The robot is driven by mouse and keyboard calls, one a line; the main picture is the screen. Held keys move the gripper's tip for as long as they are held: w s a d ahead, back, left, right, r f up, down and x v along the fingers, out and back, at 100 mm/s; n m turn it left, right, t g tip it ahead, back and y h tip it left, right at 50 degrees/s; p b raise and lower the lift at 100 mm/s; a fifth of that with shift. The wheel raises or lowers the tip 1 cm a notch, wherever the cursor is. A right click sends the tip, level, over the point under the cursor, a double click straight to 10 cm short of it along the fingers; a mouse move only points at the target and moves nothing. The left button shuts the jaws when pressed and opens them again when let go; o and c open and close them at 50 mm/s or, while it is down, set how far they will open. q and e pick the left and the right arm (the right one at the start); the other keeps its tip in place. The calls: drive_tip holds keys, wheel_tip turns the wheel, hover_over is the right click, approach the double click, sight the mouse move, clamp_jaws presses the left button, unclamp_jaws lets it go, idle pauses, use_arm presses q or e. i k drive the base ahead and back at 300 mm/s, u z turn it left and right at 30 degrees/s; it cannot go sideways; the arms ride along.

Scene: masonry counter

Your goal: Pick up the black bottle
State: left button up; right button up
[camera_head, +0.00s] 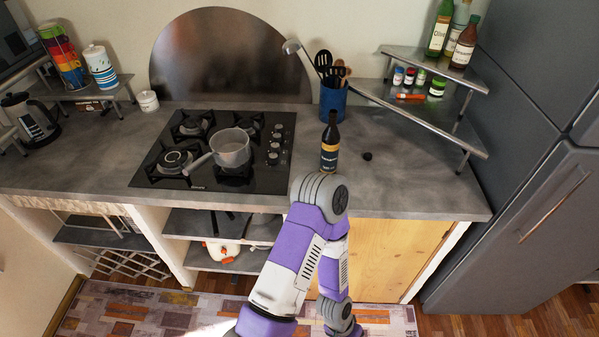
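The black bottle (330,143) stands upright on the grey counter, near its front part and right of the stove. It has a dark neck and a dark blue label with a yellowish band. One of my purple and white arms rises from the bottom of the view, and its bent joint is just below the bottle in the picture. The bottle's foot is close to this joint in the picture; I cannot tell the real gap. Neither gripper's fingers show in this view.
A gas stove (214,178) with a grey saucepan (231,148) is left of the bottle. A blue utensil holder (333,100) stands behind it. A small dark round object (367,156) lies to its right. A metal corner shelf (447,129) and dark fridge (530,180) bound the right side.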

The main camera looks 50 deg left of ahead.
sight(331, 137)
drive_tip(key=k, duration=0.5)
drive_tip(key=u, duration=1.9)
drive_tip(key=i, duration=0.35)
drive_tip(key=z, duration=0.05)
